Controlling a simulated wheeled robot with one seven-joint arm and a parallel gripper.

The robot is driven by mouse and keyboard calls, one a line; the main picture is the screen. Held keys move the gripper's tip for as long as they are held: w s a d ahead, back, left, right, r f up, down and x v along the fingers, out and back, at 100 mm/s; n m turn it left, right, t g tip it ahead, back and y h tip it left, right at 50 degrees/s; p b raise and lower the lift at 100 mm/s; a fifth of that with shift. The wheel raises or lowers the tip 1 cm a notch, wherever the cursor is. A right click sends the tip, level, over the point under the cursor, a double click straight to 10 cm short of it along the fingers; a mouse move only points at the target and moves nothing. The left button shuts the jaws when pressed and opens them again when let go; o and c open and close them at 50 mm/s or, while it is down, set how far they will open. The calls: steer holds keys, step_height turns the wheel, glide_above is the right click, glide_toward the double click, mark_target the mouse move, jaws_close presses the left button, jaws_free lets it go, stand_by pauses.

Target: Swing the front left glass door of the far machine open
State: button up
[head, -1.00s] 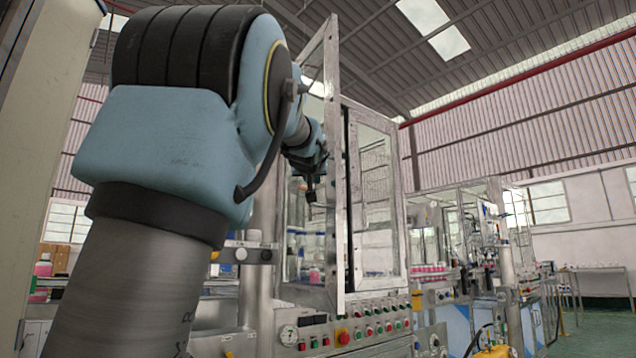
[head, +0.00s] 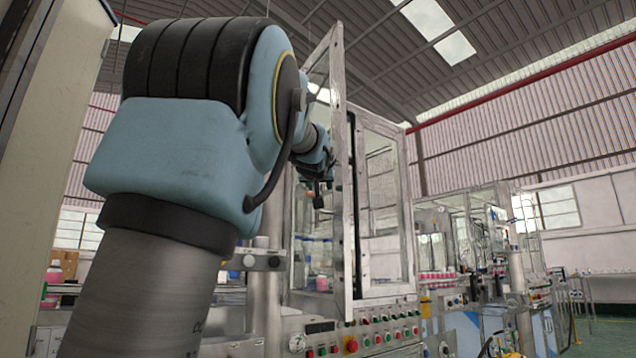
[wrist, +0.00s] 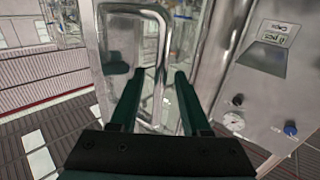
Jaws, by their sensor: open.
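The far machine's front left glass door (head: 341,170) stands ajar, its metal-framed edge swung out from the cabinet front. A dark gap shows between it and the right-hand glass panel (head: 382,200). My gripper (head: 319,198) is at the door's left, partly hidden by my arm and seen close to the glass. In the wrist view my gripper (wrist: 154,76) has its two dark green fingers apart. A rounded shiny metal bar (wrist: 161,50) passes between or just beyond the fingertips. I cannot tell whether a finger touches it.
A control panel (head: 378,335) with coloured buttons runs below the door. Another glazed machine (head: 470,230) stands to the right. A pale upright panel (head: 45,130) borders the left.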

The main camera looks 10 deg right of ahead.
steer(key=shift+b+v, duration=1.05)
steer(key=shift+b, duration=0.5)
steer(key=b+v, duration=0.8)
steer(key=b, duration=0.3)
steer(key=shift+s, duration=0.3)
steer(key=shift+a, duration=0.1)
